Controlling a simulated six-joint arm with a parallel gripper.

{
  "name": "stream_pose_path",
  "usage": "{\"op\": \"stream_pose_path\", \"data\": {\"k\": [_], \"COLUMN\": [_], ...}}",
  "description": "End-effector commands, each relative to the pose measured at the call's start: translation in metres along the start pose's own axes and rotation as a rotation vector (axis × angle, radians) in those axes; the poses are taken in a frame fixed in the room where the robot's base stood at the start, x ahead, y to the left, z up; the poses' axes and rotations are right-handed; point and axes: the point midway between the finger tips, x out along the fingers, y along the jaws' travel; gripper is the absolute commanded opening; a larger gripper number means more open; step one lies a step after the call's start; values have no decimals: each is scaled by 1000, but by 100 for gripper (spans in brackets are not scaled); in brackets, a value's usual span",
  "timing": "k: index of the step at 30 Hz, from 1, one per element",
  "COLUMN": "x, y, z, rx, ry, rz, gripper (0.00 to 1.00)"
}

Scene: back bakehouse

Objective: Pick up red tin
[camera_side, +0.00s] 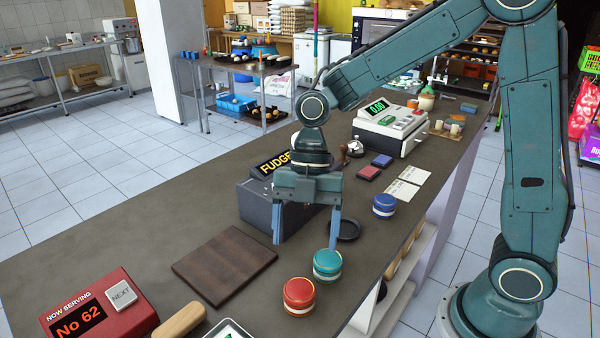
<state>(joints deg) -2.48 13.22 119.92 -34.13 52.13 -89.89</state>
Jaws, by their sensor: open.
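The red tin (299,293) is a round tin with a pale band, upright on the grey counter (150,240) near its front edge. A teal tin (327,262) stands just behind it to the right, close by. A blue tin (384,205) stands further back to the right. My gripper (305,240) points down above the counter, behind and above the red tin and apart from it. Its two blue fingers are spread, with nothing seen between them. The right finger hangs near the teal tin in the picture; I cannot tell the gap.
A dark brown board (225,265) lies left of the tins. A red number display (95,308) and a wooden rolling pin (180,322) are at the front left. A dark box (258,208) stands behind my gripper, a scale (390,128) further back. Bare counter lies left.

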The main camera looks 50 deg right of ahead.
Motion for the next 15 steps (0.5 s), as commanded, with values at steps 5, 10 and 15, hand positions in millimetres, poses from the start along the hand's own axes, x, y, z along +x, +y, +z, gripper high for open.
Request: {"op": "stream_pose_path", "data": {"k": [5,10,15], "x": [28,46,51], "y": [-1,0,0], "z": [0,0,0], "rx": [0,1,0], "ry": [0,0,-1], "rz": [-4,-2,0], "gripper": [76,76,76]}}
